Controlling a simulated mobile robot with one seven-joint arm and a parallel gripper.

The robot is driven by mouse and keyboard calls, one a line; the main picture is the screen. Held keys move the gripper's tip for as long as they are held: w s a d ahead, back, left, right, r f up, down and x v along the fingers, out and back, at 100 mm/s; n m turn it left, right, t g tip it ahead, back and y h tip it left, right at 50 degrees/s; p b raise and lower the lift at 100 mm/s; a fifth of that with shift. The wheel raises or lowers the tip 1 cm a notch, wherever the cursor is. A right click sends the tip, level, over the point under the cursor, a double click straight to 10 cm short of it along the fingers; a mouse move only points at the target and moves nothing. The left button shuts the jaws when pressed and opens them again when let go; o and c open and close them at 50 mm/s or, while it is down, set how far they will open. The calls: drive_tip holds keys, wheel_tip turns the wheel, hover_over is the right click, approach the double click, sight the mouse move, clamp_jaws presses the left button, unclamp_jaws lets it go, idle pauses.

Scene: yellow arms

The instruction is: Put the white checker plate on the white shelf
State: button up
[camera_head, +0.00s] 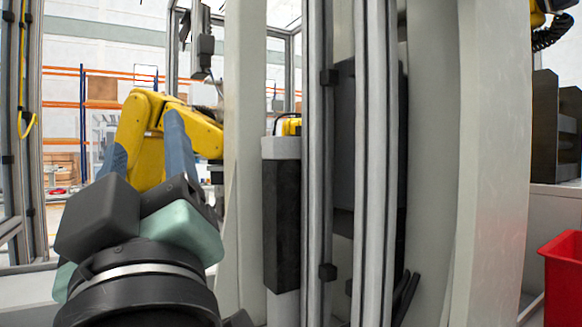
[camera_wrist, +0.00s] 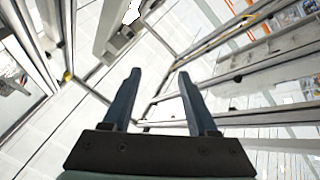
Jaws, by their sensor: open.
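I cannot make out a white checker plate in either view. No surface is clearly the white shelf. My gripper (camera_head: 146,130) is raised at the left of the head view, with its two blue fingers pointing up in front of a yellow robot arm. In the wrist view my gripper (camera_wrist: 159,74) is open, with an empty gap between its fingers. Nothing is held.
A yellow robot arm (camera_head: 150,125) stands behind my gripper. Metal frame posts (camera_head: 375,160) and a pale column (camera_head: 495,150) fill the middle and right. A red bin (camera_head: 565,280) and a white counter (camera_head: 555,203) with dark boxes are at far right.

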drive_tip(key=s+d+m+t+h, duration=0.4)
drive_tip(key=d+m+t+h, duration=0.1)
drive_tip(key=d+m+h, duration=0.6)
drive_tip(key=shift+d+m+t+h, duration=0.3)
drive_tip(key=shift+d+m, duration=0.5)
drive_tip(key=shift+d, duration=0.45)
drive_tip(key=shift+s+r, duration=0.1)
drive_tip(key=shift+r, duration=0.05)
